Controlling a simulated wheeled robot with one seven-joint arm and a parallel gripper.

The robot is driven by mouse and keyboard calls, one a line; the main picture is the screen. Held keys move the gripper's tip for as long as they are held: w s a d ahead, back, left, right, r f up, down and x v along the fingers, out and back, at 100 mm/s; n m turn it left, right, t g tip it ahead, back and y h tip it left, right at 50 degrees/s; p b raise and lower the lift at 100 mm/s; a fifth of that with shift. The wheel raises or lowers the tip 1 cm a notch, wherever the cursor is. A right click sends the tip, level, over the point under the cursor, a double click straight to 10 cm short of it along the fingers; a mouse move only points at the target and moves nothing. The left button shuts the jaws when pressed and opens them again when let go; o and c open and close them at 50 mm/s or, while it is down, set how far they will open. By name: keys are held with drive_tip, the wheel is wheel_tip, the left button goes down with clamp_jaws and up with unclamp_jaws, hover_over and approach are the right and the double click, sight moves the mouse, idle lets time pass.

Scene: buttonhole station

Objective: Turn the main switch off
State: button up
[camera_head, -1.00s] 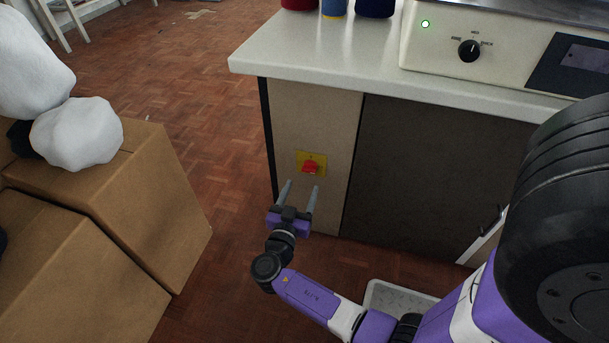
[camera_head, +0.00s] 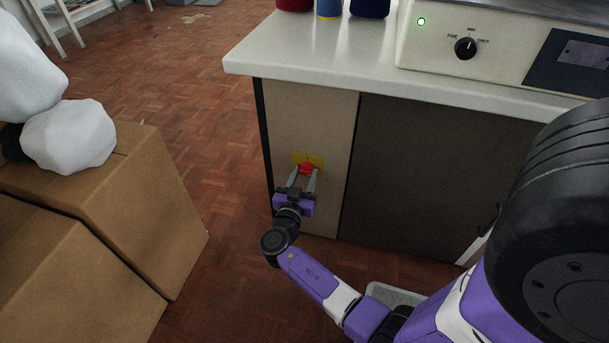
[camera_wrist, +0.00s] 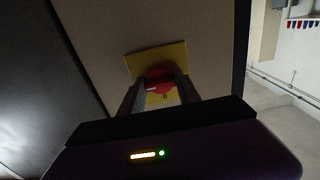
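The main switch is a red rotary knob (camera_head: 307,168) on a yellow plate (camera_head: 316,157), set in the beige side panel of the cabinet under the counter. My gripper (camera_head: 305,173) is right at the switch, its two grey fingers apart, one on each side of the knob. In the wrist view the red knob (camera_wrist: 160,77) shows between the fingertips, in front of the yellow plate (camera_wrist: 145,60). Whether the fingers touch the knob cannot be made out. The fingers hide part of the plate and the knob's sides.
On the white counter (camera_head: 300,50) stands a machine with a green light (camera_head: 421,21) and a black dial (camera_head: 465,47). Cardboard boxes (camera_head: 130,200) with white bundles stand at left. Open parquet floor lies between boxes and cabinet.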

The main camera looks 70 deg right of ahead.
clamp_jaws()
drive_tip(key=shift+n, duration=0.4)
drive_tip(key=n+p, duration=0.1)
drive_tip(key=n, duration=1.6)
drive_tip(key=shift+s+r, duration=0.1)
drive_tip(key=shift+n, duration=0.3)
drive_tip(key=o, duration=0.7)
unclamp_jaws()
